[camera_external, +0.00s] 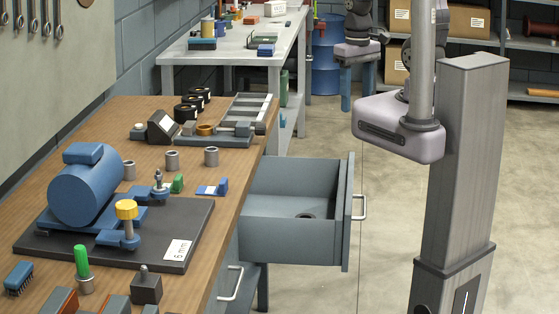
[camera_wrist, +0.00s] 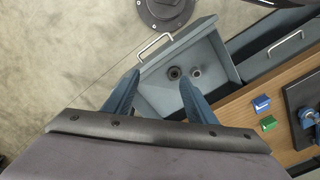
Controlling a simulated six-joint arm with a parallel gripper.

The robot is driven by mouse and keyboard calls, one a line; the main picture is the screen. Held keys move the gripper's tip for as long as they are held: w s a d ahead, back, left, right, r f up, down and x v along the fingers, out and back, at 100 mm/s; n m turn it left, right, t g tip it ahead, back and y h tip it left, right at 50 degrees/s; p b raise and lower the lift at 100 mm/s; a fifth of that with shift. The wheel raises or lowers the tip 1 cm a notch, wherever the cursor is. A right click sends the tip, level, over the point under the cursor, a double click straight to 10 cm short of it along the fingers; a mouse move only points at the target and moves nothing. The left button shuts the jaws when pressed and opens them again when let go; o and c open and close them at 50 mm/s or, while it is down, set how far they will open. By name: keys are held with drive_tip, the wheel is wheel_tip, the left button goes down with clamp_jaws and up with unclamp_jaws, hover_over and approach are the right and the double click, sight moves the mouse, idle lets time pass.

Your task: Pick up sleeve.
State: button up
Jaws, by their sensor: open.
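Several short grey hollow cylinders that look like sleeves stand on the bench, such as a left one (camera_external: 129,170), a middle one (camera_external: 172,160) and a right one (camera_external: 211,157). Inside the open drawer (camera_external: 285,244), a dark ring (camera_external: 306,215) lies on the floor. In the wrist view the drawer holds a dark ring (camera_wrist: 175,73) and a smaller grey ring (camera_wrist: 196,72) beside it. I cannot tell which piece is the sleeve. My gripper (camera_wrist: 161,77) is open and empty above the drawer, its blue fingers apart. It is not visible in the external view.
A blue motor (camera_external: 85,190) sits on a dark plate (camera_external: 185,225) on the wooden bench. A green block (camera_external: 178,184) and a blue block (camera_external: 220,187) stand near the bench edge. The drawer handle (camera_external: 359,206) sticks out over the open floor.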

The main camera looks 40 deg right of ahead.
drive_tip(key=s+a+f+n+g+b, duration=0.25)
drive_tip(key=a+f+b, duration=0.2)
drive_tip(key=f, duration=0.35)
drive_tip(key=n+t+y+b, duration=0.1)
drive_tip(key=n+t+b, duration=0.1)
drive_tip(key=t, duration=0.3)
hover_over(216, 149)
drive_tip(key=s, duration=0.1)
drive_tip(key=shift+s+a+f, duration=0.15)
drive_tip(key=shift+s+f, duration=0.05)
drive_tip(key=shift+f+t, duration=0.1)
drive_tip(key=shift+t, duration=0.15)
drive_tip(key=shift+x, duration=1.05)
drive_tip(key=shift+a+p+x, duration=0.15)
drive_tip(key=shift+p+x, duration=0.6)
drive_tip(key=shift+x, duration=0.05)
drive_tip(key=shift+a+p+x, duration=0.1)
drive_tip(key=shift+p+x, duration=0.6)
drive_tip(key=shift+x, duration=0.1)
drive_tip(key=shift+f, duration=0.95)
